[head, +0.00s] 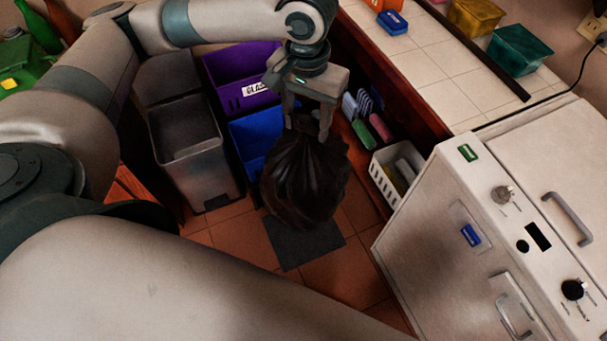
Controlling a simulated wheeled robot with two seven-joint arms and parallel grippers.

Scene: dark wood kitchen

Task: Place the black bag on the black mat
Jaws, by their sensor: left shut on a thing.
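The black bag (303,185) is a full, shiny plastic sack hanging in the middle of the head view. My left gripper (307,132) is above it, pointing down, with its fingers shut on the gathered top of the bag. The black mat (292,252) is a dark square on the tiled floor. The bag hides the far part of the mat in this view. I cannot tell how high the bag is above the mat. My right gripper is not in view.
A grey open bin (188,150) stands left of the bag. A purple crate (239,75) and a blue crate (252,138) are behind it. A white basket (397,175) and a white appliance (490,235) stand to the right. A tiled counter (450,75) runs along the upper right.

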